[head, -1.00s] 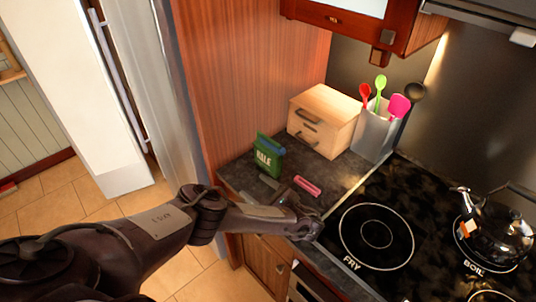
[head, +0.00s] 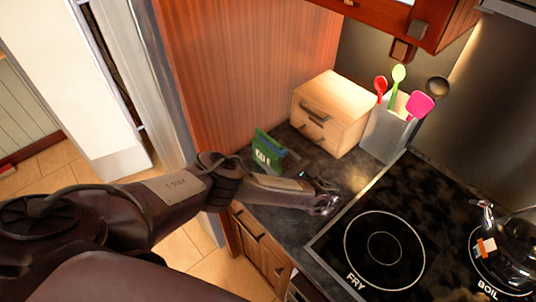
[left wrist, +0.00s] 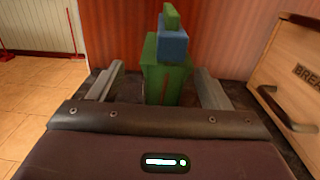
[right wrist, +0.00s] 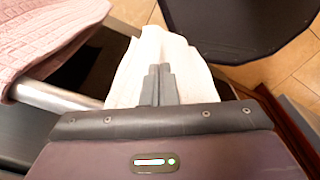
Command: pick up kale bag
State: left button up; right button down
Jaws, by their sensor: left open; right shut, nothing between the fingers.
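In the left wrist view the bag (left wrist: 165,78) is upright ahead, in line with the gap between my left fingers. My left gripper (left wrist: 160,72) is open, one finger on each side of the bag's lower part; I cannot tell whether they touch it. In the head view my left arm hides most of that gripper. My right gripper (right wrist: 160,70) is shut and empty, and does not show in the head view.
A wooden bread box (head: 333,112) stands right of the bag, with a utensil holder (head: 388,130) beside it. The stove (head: 385,243) with a kettle (head: 505,258) lies further right. In the right wrist view, a white cloth (right wrist: 165,50) and a pink towel (right wrist: 45,35) are close by.

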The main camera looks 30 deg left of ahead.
aim_at(270, 152)
pick_arm(q)
jog(key=x, duration=0.4)
jog(key=shift+w+f, duration=0.3)
jog(key=shift+w+a, duration=0.1)
jog(key=shift+a, duration=0.2)
jog(key=shift+d, duration=0.1)
jog(key=c, duration=1.4)
grip_shut()
pick_arm(e)
jog(key=shift+w+a+f, duration=0.2)
jog(key=shift+w+f, duration=0.15)
jog(key=shift+w, duration=0.25)
